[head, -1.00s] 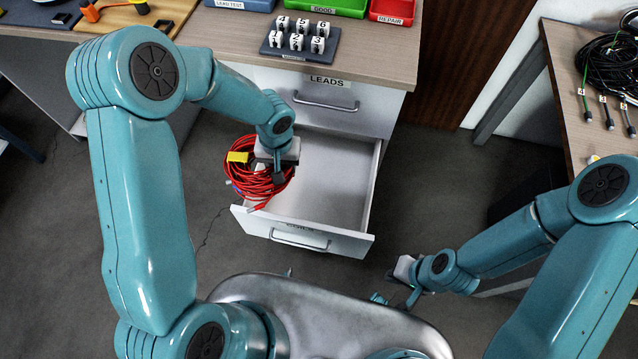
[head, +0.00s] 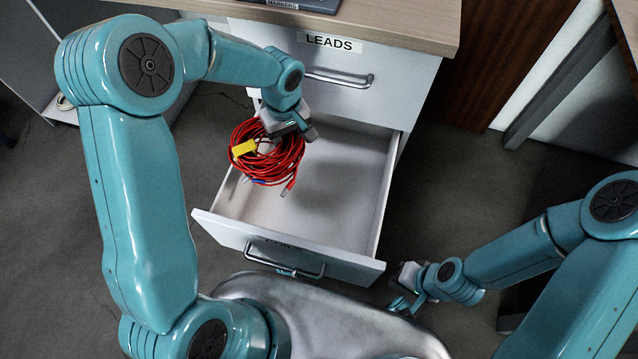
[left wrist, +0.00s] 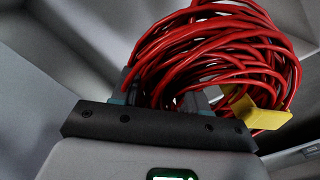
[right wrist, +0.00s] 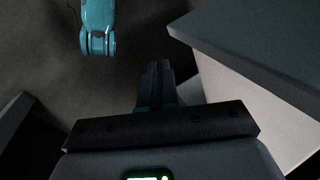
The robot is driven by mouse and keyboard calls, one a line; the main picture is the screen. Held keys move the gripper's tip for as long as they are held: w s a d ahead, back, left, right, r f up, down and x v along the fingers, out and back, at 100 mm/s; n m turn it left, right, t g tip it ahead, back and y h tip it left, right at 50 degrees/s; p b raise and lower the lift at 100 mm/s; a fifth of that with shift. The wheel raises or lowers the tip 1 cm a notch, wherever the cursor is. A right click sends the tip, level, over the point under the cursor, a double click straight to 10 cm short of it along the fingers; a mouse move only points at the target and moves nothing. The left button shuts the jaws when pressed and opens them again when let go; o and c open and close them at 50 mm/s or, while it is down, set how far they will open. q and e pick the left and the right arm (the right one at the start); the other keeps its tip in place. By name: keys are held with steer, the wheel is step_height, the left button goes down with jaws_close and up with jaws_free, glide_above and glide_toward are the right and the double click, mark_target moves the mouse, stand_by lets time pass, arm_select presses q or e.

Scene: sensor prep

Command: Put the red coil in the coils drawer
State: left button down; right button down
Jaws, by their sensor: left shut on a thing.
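The red coil (head: 272,165) is a bundle of red cable with a yellow tag, held by my left gripper (head: 290,135). It hangs over the left part of the open lower drawer (head: 330,190), whose label on the front is mostly hidden. In the left wrist view the coil (left wrist: 215,55) sits between the fingers of the left gripper (left wrist: 165,95). The coil looks above the drawer floor; I cannot tell by how much. My right gripper (head: 400,300) is low, right of the drawer front; in the right wrist view its fingers (right wrist: 157,85) look close together, with nothing seen between them.
The closed upper drawer labelled LEADS (head: 335,80) is above the open one, under the wooden bench top (head: 400,22). The open drawer is empty to the right of the coil. Another bench (head: 628,30) stands at the far right. Grey floor is clear around.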

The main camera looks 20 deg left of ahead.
arm_select(q)
steer(key=shift+f, duration=0.55)
steer(key=b, duration=0.4)
glide_above(295, 184)
step_height(295, 184, down, 14)
steer(key=shift+s+f, duration=0.1)
step_height(295, 184, down, 5)
steer(key=shift+f+b, duration=0.1)
steer(key=shift+b, duration=0.75)
steer(key=c, duration=0.6)
jaws_free()
